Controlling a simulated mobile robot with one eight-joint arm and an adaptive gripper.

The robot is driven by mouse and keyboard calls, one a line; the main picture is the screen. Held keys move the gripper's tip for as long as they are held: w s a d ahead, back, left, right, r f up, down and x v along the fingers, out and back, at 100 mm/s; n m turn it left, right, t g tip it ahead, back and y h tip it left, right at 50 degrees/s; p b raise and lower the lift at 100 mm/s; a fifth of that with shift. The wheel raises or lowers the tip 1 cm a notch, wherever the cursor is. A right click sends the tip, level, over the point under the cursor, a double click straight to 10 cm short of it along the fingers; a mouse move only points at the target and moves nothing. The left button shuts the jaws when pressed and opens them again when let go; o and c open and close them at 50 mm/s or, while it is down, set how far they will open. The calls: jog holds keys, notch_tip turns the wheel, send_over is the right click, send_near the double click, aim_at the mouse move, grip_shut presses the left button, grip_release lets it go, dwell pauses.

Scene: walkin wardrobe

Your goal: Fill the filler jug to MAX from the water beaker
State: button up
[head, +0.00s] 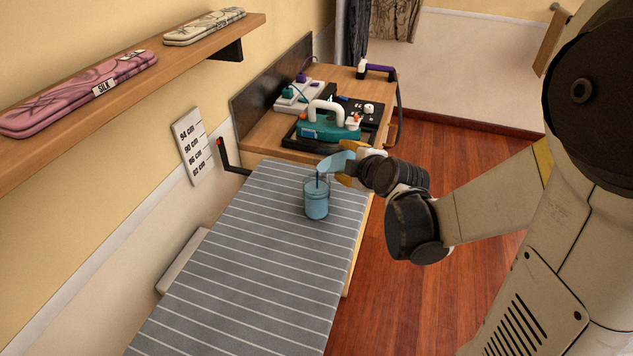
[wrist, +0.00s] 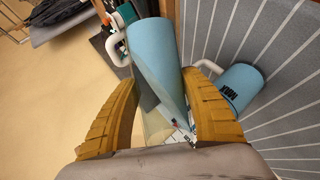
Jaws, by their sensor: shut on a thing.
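The filler jug (head: 317,203) is a light-blue, see-through cup standing upright on the striped board. It also shows at the right of the wrist view (wrist: 240,85), with dark MAX lettering on its side. The water beaker (head: 336,164) is a pale-blue clear vessel, tilted with its mouth end above the jug. It fills the middle of the wrist view (wrist: 155,55). My gripper (head: 352,163) has its yellow fingers (wrist: 168,108) shut on the beaker from both sides. A thin dark vertical line shows between beaker and jug; I cannot tell the jug's water level against MAX.
The grey striped ironing board (head: 250,270) is mostly bare in front of the jug. Behind stands a wooden bench (head: 262,130) with a teal iron (head: 325,128) on a dark tray. A wall shelf (head: 180,65) with cases overhangs at left.

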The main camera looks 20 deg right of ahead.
jog(key=shift+r, duration=0.15)
dwell(0.5)
jog(key=shift+d+r+p, duration=0.1)
jog(key=shift+r+p, duration=0.1)
jog(key=shift+p, duration=0.15)
notch_tip(320, 180, up, 2)
jog(key=shift+r+m+g+y+p, duration=0.1)
jog(key=shift+m+g+y+p, duration=0.2)
jog(key=shift+m+y+p, duration=0.65)
jog(key=shift+a+m+y, duration=0.2)
jog(key=shift+m+y, duration=0.15)
jog(key=shift+a+f+b, duration=0.15)
jog(key=shift+f+b, duration=0.05)
jog(key=shift+b, duration=0.1)
jog(key=shift+f+m+y, duration=0.15)
jog(key=shift+m+y, duration=0.15)
jog(key=shift+y, duration=0.1)
jog(key=f+m+y+b, duration=0.1)
jog(key=f+b, duration=0.1)
jog(key=d+f+m+y+b, duration=0.1)
jog(key=f+b, duration=0.1)
jog(key=d+f+m+y+b, duration=0.1)
jog(key=b, duration=0.2)
jog(key=shift+w+d+f+g, duration=0.15)
jog(key=shift+w+f+g, duration=0.1)
jog(key=shift+f+g, duration=0.15)
jog(key=shift+w+d+f+m+y, duration=0.15)
jog(key=shift+d+m+y, duration=0.1)
jog(key=shift+m+y, duration=0.4)
